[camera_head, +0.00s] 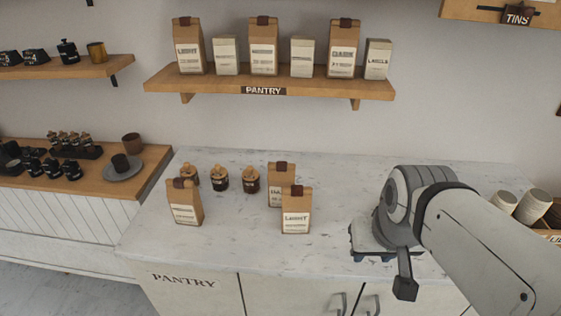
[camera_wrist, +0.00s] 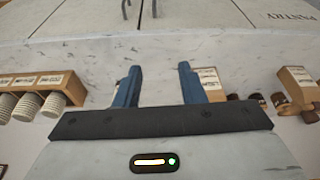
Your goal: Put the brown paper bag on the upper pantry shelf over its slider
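Three brown paper bags stand upright on the marble counter: one at the left (camera_head: 185,203), one labelled LIGHT (camera_head: 296,212) in front, and one (camera_head: 280,174) partly hidden behind it. The upper pantry shelf (camera_head: 222,88) on the wall holds three more brown bags (camera_head: 188,48) alternating with smaller white packets (camera_head: 225,56). I cannot make out a slider. My gripper (camera_head: 370,256) is over the counter, right of the LIGHT bag and apart from it. In the wrist view, its blue fingers (camera_wrist: 157,75) are spread with nothing between them; a bag (camera_wrist: 208,86) shows beyond the right finger.
Several dark jars with wooden lids (camera_head: 220,180) stand behind the left bag. Pale ribbed cups (camera_head: 533,205) are at the right. A wooden side counter (camera_head: 145,160) with cups is at the left. The counter's middle front is clear. Cabinet handles (camera_head: 372,302) are below.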

